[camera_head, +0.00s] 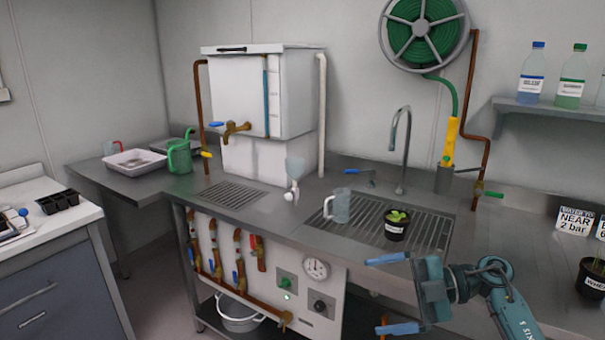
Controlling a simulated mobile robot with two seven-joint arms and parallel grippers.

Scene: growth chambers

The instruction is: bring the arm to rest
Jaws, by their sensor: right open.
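My right gripper (392,293) is at the lower right, in front of the counter's front edge. Its two blue fingers are spread wide apart, one above the other, and point left. Nothing is between them. My right arm comes in from the bottom right. The upper finger shows just below a small potted seedling (396,228) on the sink grate and looks apart from it. My left gripper is not in view.
A tall faucet (399,150) rises behind the grate (431,232). Another pot (592,279) and a sign (575,221) stand at the right. A valve panel (252,288) faces the front.

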